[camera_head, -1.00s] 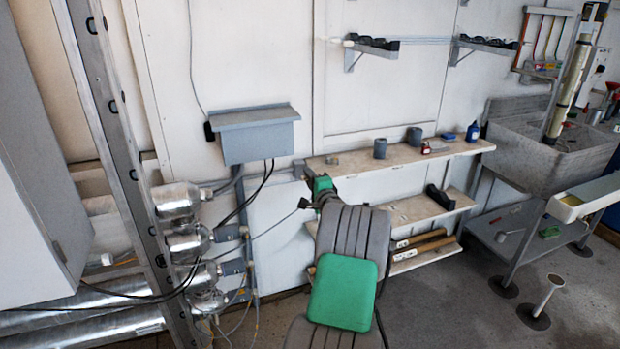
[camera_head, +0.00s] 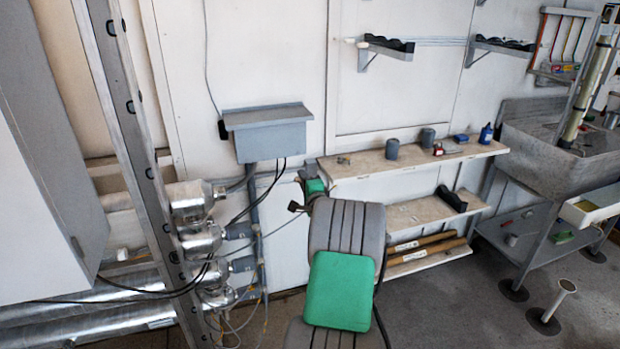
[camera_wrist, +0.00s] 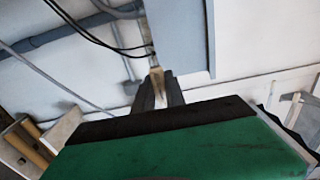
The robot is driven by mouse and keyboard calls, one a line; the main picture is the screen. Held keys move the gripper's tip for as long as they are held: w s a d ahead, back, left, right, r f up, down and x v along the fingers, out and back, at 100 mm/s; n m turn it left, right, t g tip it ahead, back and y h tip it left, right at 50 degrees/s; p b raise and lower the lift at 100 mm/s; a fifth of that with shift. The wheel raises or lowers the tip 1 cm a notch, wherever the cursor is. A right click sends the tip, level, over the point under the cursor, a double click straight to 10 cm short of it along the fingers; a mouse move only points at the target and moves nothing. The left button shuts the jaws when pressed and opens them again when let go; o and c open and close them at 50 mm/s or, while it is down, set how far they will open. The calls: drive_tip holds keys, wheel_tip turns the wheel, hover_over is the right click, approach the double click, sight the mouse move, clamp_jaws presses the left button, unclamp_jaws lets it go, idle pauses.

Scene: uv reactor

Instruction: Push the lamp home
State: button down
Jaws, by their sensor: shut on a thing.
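My gripper (camera_head: 296,204) is at the end of my arm, left of the upper shelf and right of the metal chambers. In the wrist view its dark fingers (camera_wrist: 158,92) are shut on a slim pale piece (camera_wrist: 157,78). I cannot tell for certain that this piece is the lamp; most of it is hidden by the fingers and the green hand. Several shiny metal chambers (camera_head: 186,200) of the reactor stand stacked at the left, with cables at their right ends. No lamp opening shows clearly.
A grey wall box (camera_head: 270,138) hangs above my gripper, with black cables below it. A slanted metal post (camera_head: 140,170) stands left of the chambers. Shelves (camera_head: 405,160) with pots and bottles lie to the right. A sink (camera_head: 560,130) is at far right.

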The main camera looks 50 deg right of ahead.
sight(246, 190)
drive_tip(key=shift+w+a+p, duration=0.25)
drive_tip(key=shift+w+a, duration=0.25)
drive_tip(key=shift+a, duration=0.4)
drive_tip(key=shift+w+a+p, duration=0.3)
drive_tip(key=shift+w+a, duration=0.2)
drive_tip(key=shift+a, duration=0.35)
drive_tip(key=shift+w+a+p, duration=0.25)
drive_tip(key=shift+w+a, duration=0.25)
drive_tip(key=shift+a, duration=0.4)
drive_tip(key=shift+w+a+p, duration=0.4)
drive_tip(key=shift+w+a, duration=0.1)
drive_tip(key=shift+a, duration=0.35)
drive_tip(key=shift+w+a+p, duration=0.4)
drive_tip(key=shift+w+a, duration=0.1)
drive_tip(key=shift+a, duration=0.35)
drive_tip(key=shift+w+a+p, duration=0.4)
drive_tip(key=shift+w+a, duration=0.1)
drive_tip(key=shift+a, duration=0.35)
drive_tip(key=shift+w+a+r+p, duration=0.1)
drive_tip(key=shift+w+a+p, duration=0.45)
drive_tip(key=shift+a, duration=0.4)
drive_tip(key=shift+w+a+p, duration=0.35)
drive_tip(key=shift+w+a, duration=0.25)
drive_tip(key=shift+a, duration=0.35)
drive_tip(key=shift+w+a, duration=0.4)
drive_tip(key=shift+a, duration=0.35)
